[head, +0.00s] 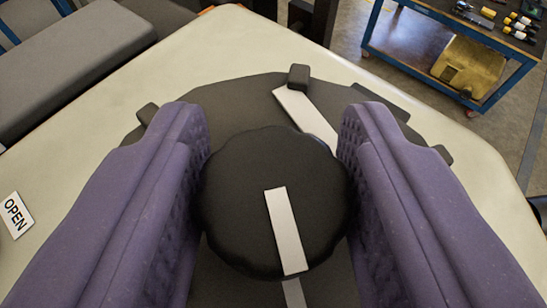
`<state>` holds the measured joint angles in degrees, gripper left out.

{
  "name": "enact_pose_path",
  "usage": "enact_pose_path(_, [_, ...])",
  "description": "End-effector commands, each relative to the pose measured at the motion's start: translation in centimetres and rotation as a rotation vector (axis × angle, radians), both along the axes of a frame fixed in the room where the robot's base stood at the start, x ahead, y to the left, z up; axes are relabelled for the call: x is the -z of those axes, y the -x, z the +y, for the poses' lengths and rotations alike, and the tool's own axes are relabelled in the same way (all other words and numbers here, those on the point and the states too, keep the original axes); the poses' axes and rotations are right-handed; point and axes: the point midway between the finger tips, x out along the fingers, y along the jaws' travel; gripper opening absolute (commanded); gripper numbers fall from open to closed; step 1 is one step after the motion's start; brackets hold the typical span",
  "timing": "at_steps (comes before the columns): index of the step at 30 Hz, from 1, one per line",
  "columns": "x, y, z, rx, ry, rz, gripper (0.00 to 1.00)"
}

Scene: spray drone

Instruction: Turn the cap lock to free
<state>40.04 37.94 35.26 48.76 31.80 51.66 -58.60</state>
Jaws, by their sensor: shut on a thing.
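The cap lock (238,218) is a round black knob with a scalloped edge and a white stripe (286,231) on its top. The stripe runs from near the middle to the lower edge, tilted slightly. My gripper (275,195) is shut on the knob, with one purple finger pad on its left side and one on its right. Below the knob lies a dark round base plate (245,101) with small black lugs on its rim. A white mark (305,113) on the plate runs from the upper lug toward the knob. Another white mark (293,293) shows below the knob, roughly in line with the stripe.
The plate sits on a cream surface (240,50). A white label reading OPEN (14,215) lies at the left. A blue cart (440,45) with bottles and a yellow container (469,68) stands at the upper right. A dark grey padded block (75,60) is at the upper left.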

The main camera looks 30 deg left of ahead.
Motion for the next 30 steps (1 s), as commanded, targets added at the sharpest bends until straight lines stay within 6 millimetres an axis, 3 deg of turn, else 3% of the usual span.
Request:
enact_pose_path(18, [0.35, -0.03, -0.03, -0.045, 0.001, 0.006, 0.15])
enact_pose_path(19, [0.36, -0.03, -0.03, -0.045, 0.001, 0.006, 0.48])
enact_pose_path(21, [0.33, -0.04, -0.02, -0.045, 0.001, 0.006, 0.64])
enact_pose_path(30, [0.14, 0.03, -0.04, -0.044, 0.001, 0.003, 0.67])
